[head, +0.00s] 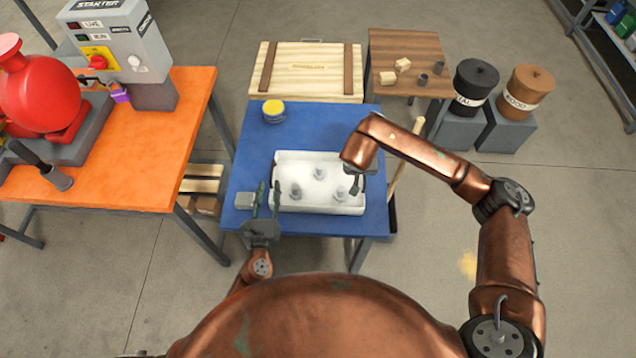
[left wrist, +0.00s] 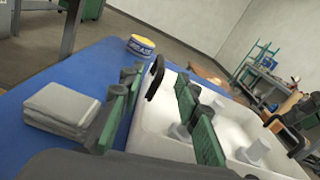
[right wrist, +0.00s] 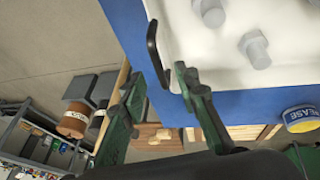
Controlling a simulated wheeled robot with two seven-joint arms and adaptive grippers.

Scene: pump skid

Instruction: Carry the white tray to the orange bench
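The white tray (head: 320,200) lies flat on the blue table (head: 250,160) with several grey bolts in it. My left gripper (head: 268,190) is at the tray's left end, open. In the left wrist view its green-padded fingers (left wrist: 158,118) stand apart, with a black tray handle (left wrist: 155,77) between and just beyond them. My right gripper (head: 357,183) is at the tray's right end, partly hidden by my arm. In the right wrist view its fingers (right wrist: 160,105) are apart, with the other black handle (right wrist: 154,55) between their tips. I cannot tell whether any finger touches a handle.
The orange bench (head: 130,150) stands to the left across a floor gap, with a red pump (head: 35,90) and a grey starter box (head: 125,40). A folded grey cloth (left wrist: 62,108) and yellow grease tub (head: 273,110) lie on the blue table.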

